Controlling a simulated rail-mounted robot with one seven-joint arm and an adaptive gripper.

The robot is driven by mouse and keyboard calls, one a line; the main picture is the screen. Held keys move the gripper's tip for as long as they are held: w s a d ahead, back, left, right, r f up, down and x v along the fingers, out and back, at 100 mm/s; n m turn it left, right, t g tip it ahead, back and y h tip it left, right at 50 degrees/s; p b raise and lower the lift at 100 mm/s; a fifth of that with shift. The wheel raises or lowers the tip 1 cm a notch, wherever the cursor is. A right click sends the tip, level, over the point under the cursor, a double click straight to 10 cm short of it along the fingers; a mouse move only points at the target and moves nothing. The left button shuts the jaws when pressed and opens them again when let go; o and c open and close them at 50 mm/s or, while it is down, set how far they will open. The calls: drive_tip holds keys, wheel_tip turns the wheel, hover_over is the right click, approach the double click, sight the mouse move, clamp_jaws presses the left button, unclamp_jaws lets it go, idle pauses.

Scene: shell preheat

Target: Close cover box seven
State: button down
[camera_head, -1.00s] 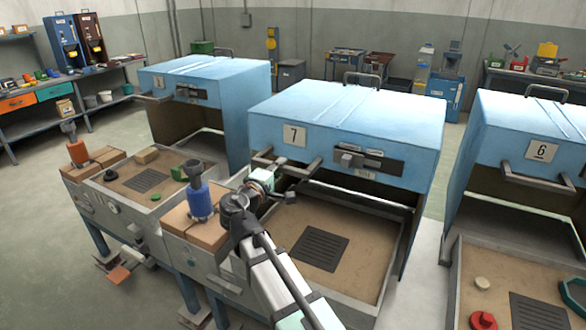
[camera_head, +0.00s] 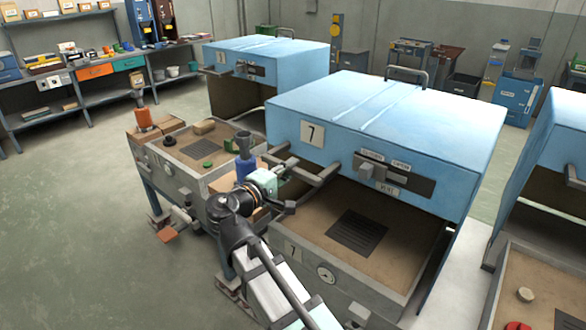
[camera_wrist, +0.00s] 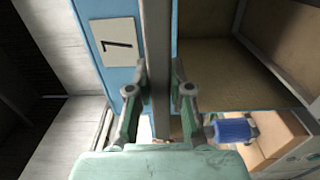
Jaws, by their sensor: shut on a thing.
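The blue cover of box seven (camera_head: 390,115) stands raised over its open sand-coloured bed (camera_head: 390,262), with a dark grille in the middle. A "7" plate is on the cover's front and also shows in the wrist view (camera_wrist: 115,42). A grey bar handle (camera_head: 325,178) sticks out below that plate. My gripper (camera_head: 288,178) is at the left part of this handle. In the wrist view my gripper (camera_wrist: 158,90) has one finger on each side of the handle bar (camera_wrist: 158,50) and is shut on it. My arm hides part of the box's front left corner.
A blue bottle-like item (camera_head: 245,165) stands beside my gripper, left of the bed; it also shows in the wrist view (camera_wrist: 232,130). Another blue-covered box (camera_head: 265,60) is behind left, and one (camera_head: 550,150) is at right. The floor at left is clear.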

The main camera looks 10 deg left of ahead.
drive_tip(key=shift+s+f, duration=0.1)
drive_tip(key=c, duration=1)
unclamp_jaws()
drive_tip(key=shift+a, duration=0.1)
drive_tip(key=shift+c, duration=0.2)
drive_tip(key=shift+s+a, duration=0.1)
drive_tip(key=shift+s, duration=0.05)
drive_tip(key=v, duration=1.1)
drive_tip(key=shift+s+a, duration=0.2)
drive_tip(key=shift+s, duration=0.15)
